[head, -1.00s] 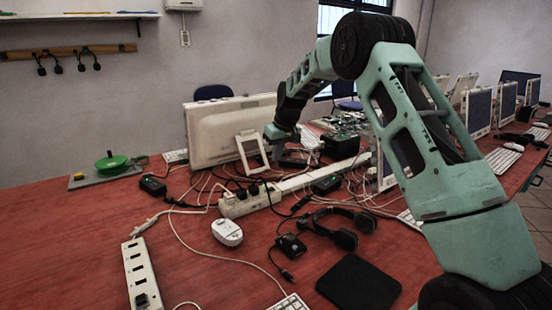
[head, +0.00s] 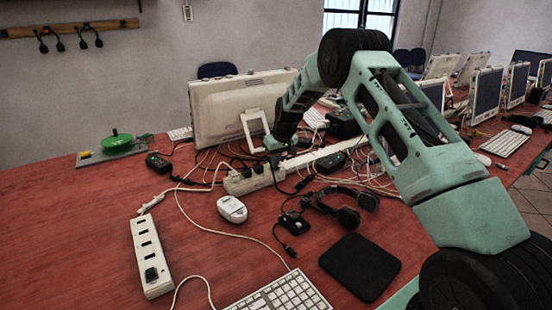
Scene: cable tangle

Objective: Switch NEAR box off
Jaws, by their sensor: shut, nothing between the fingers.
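No label reading NEAR is legible, so I cannot tell which item is the NEAR box. A small black box with a green light (head: 158,163) lies at left, on a cable. A similar dark box (head: 331,162) lies right of the middle. A white power strip (head: 150,258) lies front left, with a black part at its near end. Another white strip (head: 248,180) lies mid-table with black plugs in it. My gripper (head: 275,155) is shut and empty, pointing down near the right end of that strip; I cannot tell if it touches.
A white monitor (head: 235,105) stands behind my gripper. Tangled cables, headphones (head: 345,210), a white mouse (head: 232,209), a black pad (head: 360,266) and a keyboard (head: 282,295) lie in front. The red table (head: 60,230) is clear at left.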

